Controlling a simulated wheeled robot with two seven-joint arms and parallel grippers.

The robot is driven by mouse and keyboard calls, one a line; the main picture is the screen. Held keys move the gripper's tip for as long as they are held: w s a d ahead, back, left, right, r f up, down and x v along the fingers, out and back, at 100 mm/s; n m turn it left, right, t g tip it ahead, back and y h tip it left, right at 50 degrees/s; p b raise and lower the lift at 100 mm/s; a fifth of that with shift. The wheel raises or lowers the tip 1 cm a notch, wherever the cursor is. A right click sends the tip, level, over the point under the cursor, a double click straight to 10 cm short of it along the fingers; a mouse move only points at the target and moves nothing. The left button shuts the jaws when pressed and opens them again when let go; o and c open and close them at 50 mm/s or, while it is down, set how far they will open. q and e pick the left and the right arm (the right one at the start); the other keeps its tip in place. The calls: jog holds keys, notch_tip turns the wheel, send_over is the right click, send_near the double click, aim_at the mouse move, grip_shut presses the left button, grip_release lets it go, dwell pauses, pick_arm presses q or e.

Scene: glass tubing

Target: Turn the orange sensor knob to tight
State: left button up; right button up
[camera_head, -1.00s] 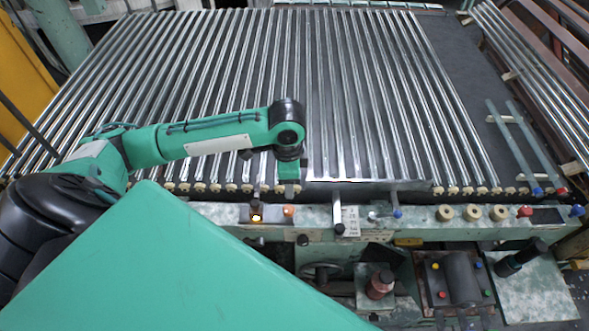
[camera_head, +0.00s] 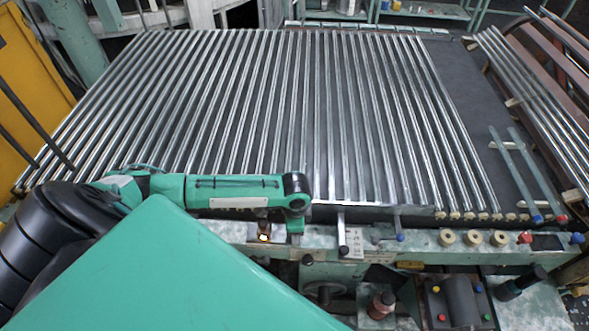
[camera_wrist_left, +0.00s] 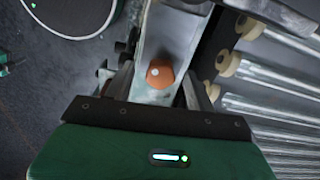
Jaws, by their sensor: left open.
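The orange sensor knob (camera_wrist_left: 160,73) shows in the left wrist view, on a pale, worn panel rail (camera_wrist_left: 172,40). It has a small light dot on its face. My left gripper (camera_wrist_left: 158,88) is open, with its dark fingers on either side of the knob; I cannot tell whether they touch it. My right gripper is not in view.
Rows of glass tubes (camera_head: 250,110) lie behind.

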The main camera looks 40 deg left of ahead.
pick_arm(q)
jog(key=shift+w, duration=0.1)
jog(key=shift+c, duration=0.7)
jog(key=c, duration=0.9)
jog(key=shift+o, duration=0.2)
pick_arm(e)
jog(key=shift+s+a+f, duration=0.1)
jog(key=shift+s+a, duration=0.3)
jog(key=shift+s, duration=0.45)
